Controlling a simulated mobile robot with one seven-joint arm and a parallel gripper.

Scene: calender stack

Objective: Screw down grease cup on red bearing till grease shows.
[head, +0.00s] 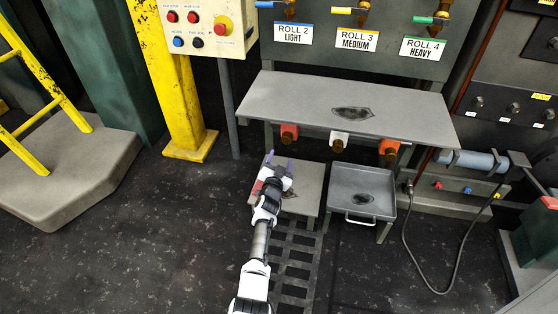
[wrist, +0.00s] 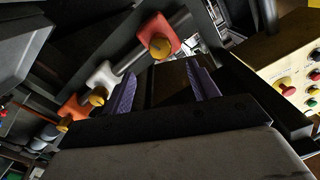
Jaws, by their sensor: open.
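The red bearing (head: 289,131) hangs under the front edge of the grey shelf, leftmost of three coloured bearings. In the wrist view the red bearing (wrist: 157,29) is at top centre, with a round brass grease cup (wrist: 160,46) on its near end. My gripper (head: 279,161) points up toward the red bearing from below, above a low grey stand. In the wrist view its purple fingers are spread apart, and my gripper (wrist: 162,82) has nothing between them. The cup lies beyond the fingertips, apart from them. I cannot make out any grease at the red bearing.
The white bearing (head: 338,138) and orange bearing (head: 389,147) hang to the right, each with a brass cup. The grey shelf (head: 400,105) overhangs them. A grey tray (head: 388,208) with a handle stands right of the low stand (head: 308,195). Open floor lies to the left.

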